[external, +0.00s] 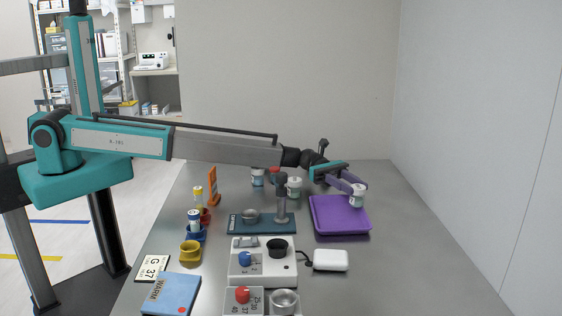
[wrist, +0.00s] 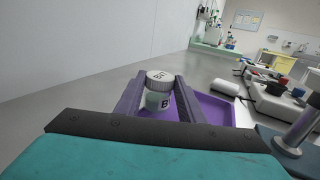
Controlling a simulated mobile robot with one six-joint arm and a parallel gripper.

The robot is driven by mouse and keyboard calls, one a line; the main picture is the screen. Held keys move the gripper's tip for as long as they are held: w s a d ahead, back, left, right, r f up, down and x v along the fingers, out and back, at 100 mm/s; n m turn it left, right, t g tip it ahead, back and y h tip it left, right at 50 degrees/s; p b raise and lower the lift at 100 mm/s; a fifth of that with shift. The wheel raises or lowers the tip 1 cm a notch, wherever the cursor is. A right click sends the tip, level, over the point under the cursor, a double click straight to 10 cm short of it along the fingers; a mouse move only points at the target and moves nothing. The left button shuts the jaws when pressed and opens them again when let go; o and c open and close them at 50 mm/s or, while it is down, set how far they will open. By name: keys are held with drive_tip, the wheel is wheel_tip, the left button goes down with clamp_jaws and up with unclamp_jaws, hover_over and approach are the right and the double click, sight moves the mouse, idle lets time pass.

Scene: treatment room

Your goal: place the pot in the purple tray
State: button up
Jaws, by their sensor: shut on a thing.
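A small white pot (external: 357,196) with a pale lid is between the fingers of my gripper (external: 356,190), over the right part of the purple tray (external: 322,226). In the wrist view the pot (wrist: 158,95) stands upright between the two purple fingers of my gripper (wrist: 160,96), which are shut on it. Its grey-white lid and a dark letter on its side show there. The purple tray (wrist: 214,108) shows behind and to the right of the fingers. I cannot tell how far the pot's base is above the tray floor.
A metal stand on a dark blue mat (external: 250,228) is left of the tray. Other pots (external: 294,187) stand behind it. A white box (external: 330,260) and a control unit (external: 262,266) are in front. The table right of the tray is clear, up to the wall.

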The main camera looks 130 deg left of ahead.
drive_tip(key=o, duration=1)
drive_tip(key=shift+o, duration=0.2)
drive_tip(key=shift+s+r, duration=0.1)
drive_tip(key=shift+r, duration=0.25)
drive_tip(key=v, duration=0.4)
drive_tip(key=shift+s+a+p, duration=0.15)
drive_tip(key=shift+s+p, duration=0.15)
drive_tip(key=shift+s, duration=0.05)
wheel_tip(320, 180, up, 7)
drive_tip(key=p, duration=0.3)
